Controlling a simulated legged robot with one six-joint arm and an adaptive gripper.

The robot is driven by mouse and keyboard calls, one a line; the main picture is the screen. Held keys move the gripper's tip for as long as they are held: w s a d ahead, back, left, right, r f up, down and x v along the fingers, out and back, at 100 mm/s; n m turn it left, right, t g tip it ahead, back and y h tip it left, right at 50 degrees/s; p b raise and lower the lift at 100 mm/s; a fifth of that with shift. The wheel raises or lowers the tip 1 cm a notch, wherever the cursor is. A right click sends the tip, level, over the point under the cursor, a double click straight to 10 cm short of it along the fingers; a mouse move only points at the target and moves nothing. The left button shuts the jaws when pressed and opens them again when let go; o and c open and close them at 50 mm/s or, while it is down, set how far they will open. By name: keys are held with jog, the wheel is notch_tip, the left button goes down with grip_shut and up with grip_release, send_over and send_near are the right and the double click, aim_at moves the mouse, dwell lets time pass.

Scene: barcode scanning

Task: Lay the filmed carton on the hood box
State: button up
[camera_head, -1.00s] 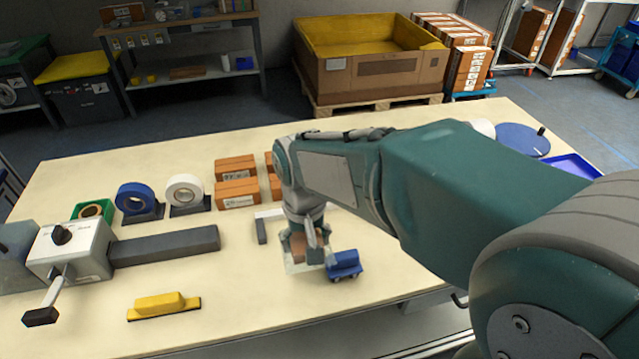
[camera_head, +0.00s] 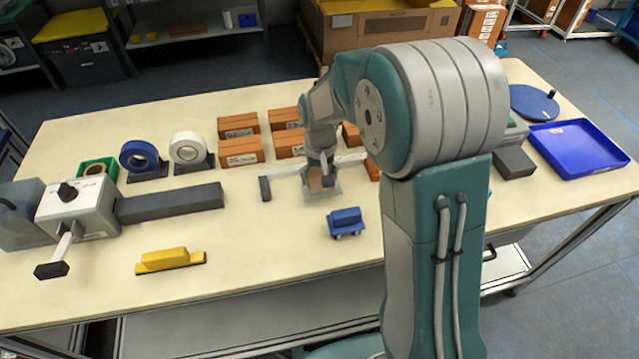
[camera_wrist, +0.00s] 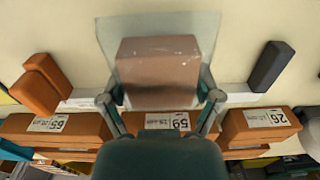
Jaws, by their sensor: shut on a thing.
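The filmed carton is a brown box (camera_wrist: 160,72) inside a clear film sleeve, seen in the wrist view. My gripper (camera_wrist: 160,102) is shut on it, with one finger on either side. In the head view, my gripper (camera_head: 322,178) holds the carton above the table, just in front of the rows of orange-brown cartons (camera_head: 242,151); the carton is small and partly hidden there. I cannot tell which thing is the hood box. A grey machine (camera_head: 515,152) at the right is partly hidden by my arm.
A pale bar (camera_head: 285,172) with a dark end block lies close to my gripper. A small blue object (camera_head: 345,222) stands in front. A yellow block (camera_head: 170,260), tape rolls (camera_head: 139,157) and a lever device (camera_head: 80,208) are at the left. A blue tray (camera_head: 578,147) is at the right.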

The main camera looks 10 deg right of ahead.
aim_at(319, 186)
jog(key=shift+a+f, duration=0.1)
jog(key=shift+f, duration=1.4)
jog(key=shift+f, duration=0.1)
jog(key=o, duration=1)
